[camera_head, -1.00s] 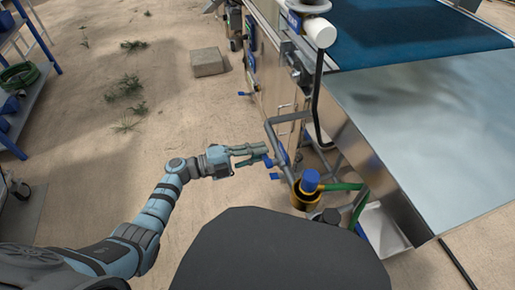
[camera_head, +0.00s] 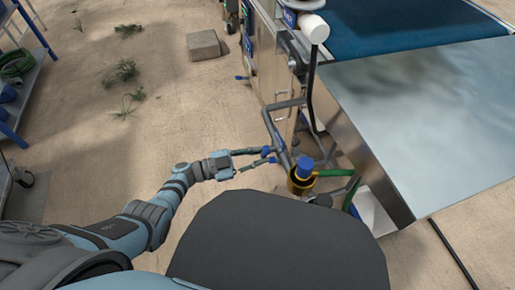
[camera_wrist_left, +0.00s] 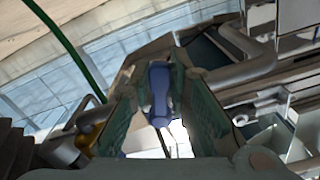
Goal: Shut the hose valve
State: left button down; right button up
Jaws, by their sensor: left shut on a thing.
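The blue hose valve handle (camera_wrist_left: 160,92) stands between the two finger pads of my left gripper in the left wrist view. My left gripper (camera_head: 262,157) is shut on this handle. In the head view the blue handle (camera_head: 266,150) shows small at the fingertips, beside the grey pipe (camera_head: 280,139) on the machine's near side. The exact contact and the handle's angle to the pipe are too small to tell. My right gripper is not in view.
A brass-coloured filter with a blue cap (camera_head: 304,164) and a green hose (camera_head: 335,173) sit just right of the valve. The machine's metal sheet (camera_head: 420,120) overhangs at right. A blue shelf (camera_head: 30,85) stands far left. Sandy floor left of the machine is mostly open.

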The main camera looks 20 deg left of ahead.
pick_arm(q)
jog(key=shift+s+d+f+n+p, duration=0.15)
jog(key=shift+s+n+p, duration=0.15)
jog(key=shift+n, duration=0.4)
jog(key=shift+s+d+n+p, duration=0.2)
jog(key=shift+s+n, duration=0.05)
jog(key=shift+n, duration=0.45)
jog(key=shift+s+d+f+n+p, duration=0.15)
jog(key=shift+s+n+p, duration=0.15)
jog(key=shift+n, duration=0.4)
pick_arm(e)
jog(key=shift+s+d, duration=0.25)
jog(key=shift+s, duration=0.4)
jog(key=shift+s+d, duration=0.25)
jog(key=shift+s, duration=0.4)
pick_arm(q)
jog(key=c, duration=1.5)
grip_release()
jog(key=shift+r, duration=0.1)
jog(key=shift+a, duration=0.1)
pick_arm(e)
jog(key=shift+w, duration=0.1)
pick_arm(q)
jog(key=v, duration=1.1)
jog(key=shift+s+a, duration=0.3)
